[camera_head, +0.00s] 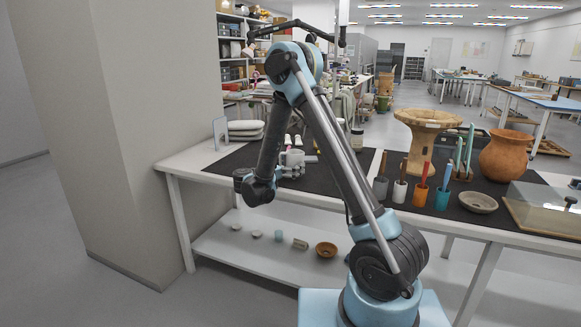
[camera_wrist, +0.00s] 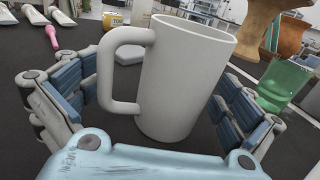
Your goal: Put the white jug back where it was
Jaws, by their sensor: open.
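The white jug (camera_wrist: 186,80) stands upright on a dark surface in the wrist view, its handle to the left. My gripper (camera_wrist: 160,95) is open, with one finger on each side of the jug. The left finger is beyond the handle, and dark surface shows between the right finger and the jug's wall. I cannot tell whether either finger touches it. In the head view my gripper (camera_head: 292,160) is low over the dark mat (camera_head: 325,180) at the left part of the table; the jug cannot be clearly told apart there.
A green cup (camera_wrist: 284,80) stands close to the right finger. A pedestal bowl (camera_head: 425,128), a terracotta pot (camera_head: 503,156), tool cups and a small bowl (camera_head: 478,202) occupy the table's right.

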